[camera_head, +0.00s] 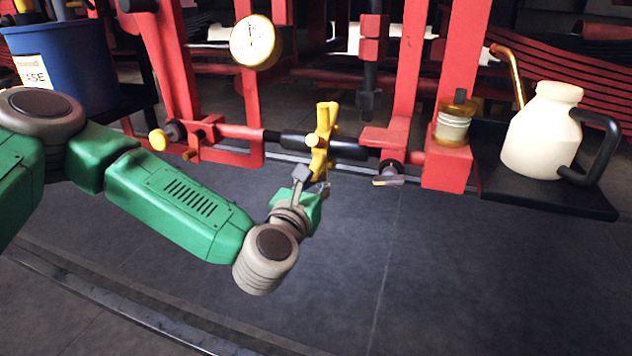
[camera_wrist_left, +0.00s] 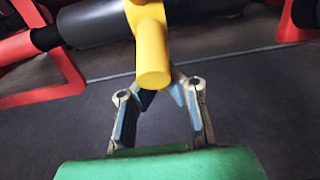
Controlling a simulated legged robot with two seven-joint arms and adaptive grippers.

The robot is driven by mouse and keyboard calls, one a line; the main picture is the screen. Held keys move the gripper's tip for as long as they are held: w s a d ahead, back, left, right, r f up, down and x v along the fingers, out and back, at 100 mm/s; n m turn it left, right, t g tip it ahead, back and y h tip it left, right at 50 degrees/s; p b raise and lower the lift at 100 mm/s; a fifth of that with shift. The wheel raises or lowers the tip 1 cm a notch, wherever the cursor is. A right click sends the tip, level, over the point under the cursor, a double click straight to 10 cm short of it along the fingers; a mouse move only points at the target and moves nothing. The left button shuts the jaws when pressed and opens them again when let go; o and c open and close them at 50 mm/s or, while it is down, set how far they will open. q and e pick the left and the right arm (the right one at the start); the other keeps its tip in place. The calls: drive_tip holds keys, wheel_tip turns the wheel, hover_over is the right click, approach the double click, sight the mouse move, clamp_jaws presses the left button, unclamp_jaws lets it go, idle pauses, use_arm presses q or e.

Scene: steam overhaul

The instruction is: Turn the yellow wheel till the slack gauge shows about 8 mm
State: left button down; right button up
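The yellow wheel (camera_head: 321,140) has stubby spokes and sits on a dark horizontal shaft. In the left wrist view a yellow spoke (camera_wrist_left: 153,60) points toward the camera. My left gripper (camera_head: 320,187) is just below the wheel's lower spoke. In the left wrist view its two fingers (camera_wrist_left: 161,95) stand apart, with floor visible between them; their tips are partly hidden behind the spoke end, and contact cannot be told. A round dial gauge (camera_head: 256,42) with a pale face and yellow rim is above left of the wheel; its reading is too small to tell. My right gripper is not in view.
Red frame posts (camera_head: 412,70) and a red beam surround the shaft (camera_head: 350,150). A yellow knob (camera_head: 158,139) sits at left. A blue bucket (camera_head: 65,65) stands at far left. A cream jug (camera_head: 542,130) stands on a dark shelf (camera_head: 510,195) at right. The front floor is clear.

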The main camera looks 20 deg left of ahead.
use_arm(q)
drive_tip(key=shift+f, duration=0.1)
drive_tip(key=shift+w+f+b, duration=0.6)
drive_tip(key=shift+f+b, duration=0.25)
drive_tip(key=c, duration=1.4)
unclamp_jaws()
drive_tip(key=shift+o, duration=0.2)
drive_tip(key=s, duration=0.6)
